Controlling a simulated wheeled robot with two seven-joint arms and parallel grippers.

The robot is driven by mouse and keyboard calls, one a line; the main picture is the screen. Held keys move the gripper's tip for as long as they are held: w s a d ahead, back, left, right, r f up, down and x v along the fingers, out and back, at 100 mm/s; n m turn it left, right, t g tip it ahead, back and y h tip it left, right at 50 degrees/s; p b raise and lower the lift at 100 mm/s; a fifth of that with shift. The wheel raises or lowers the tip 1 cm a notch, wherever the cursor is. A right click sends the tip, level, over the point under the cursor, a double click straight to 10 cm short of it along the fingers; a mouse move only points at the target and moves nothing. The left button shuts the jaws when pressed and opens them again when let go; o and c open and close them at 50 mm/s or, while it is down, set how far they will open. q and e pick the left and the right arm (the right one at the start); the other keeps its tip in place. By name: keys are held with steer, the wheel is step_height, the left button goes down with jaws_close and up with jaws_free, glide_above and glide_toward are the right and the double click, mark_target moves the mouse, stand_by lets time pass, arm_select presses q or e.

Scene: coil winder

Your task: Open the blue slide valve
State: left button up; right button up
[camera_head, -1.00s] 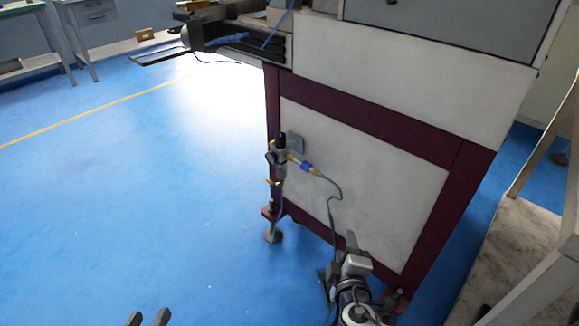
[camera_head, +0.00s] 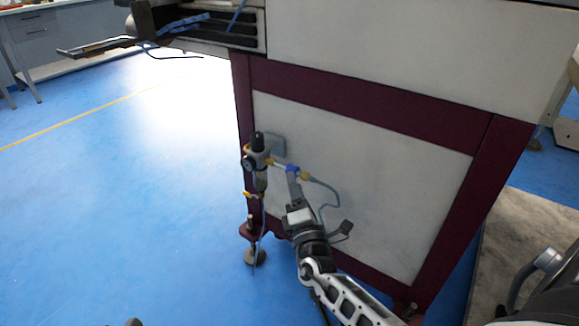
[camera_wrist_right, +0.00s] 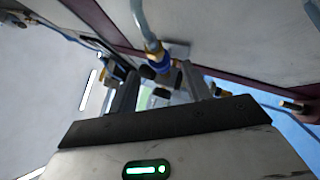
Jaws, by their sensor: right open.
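The blue slide valve (camera_head: 291,170) is a small blue collar on the air line beside the regulator (camera_head: 258,160), on the machine's front panel. My right gripper (camera_head: 294,187) is open, with its fingertips close to the valve; the head view does not show whether they touch it. In the right wrist view the blue valve (camera_wrist_right: 156,58) is beyond the open fingers (camera_wrist_right: 160,85), roughly between their tips, with a grey hose above it. Only a dark tip of my left gripper (camera_head: 133,322) shows at the bottom edge.
The machine's white panel (camera_head: 370,180) with its maroon frame (camera_head: 370,110) stands right behind the valve. A thin hose (camera_head: 325,190) loops down to the right of it. A machine foot (camera_head: 254,257) is below. The blue floor (camera_head: 110,210) to the left is clear.

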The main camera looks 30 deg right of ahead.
mark_target(290, 165)
steer(key=x, duration=0.7)
steer(key=shift+b, duration=0.4)
arm_select(q)
steer(key=shift+w+d+r, duration=0.1)
steer(key=shift+r, duration=0.1)
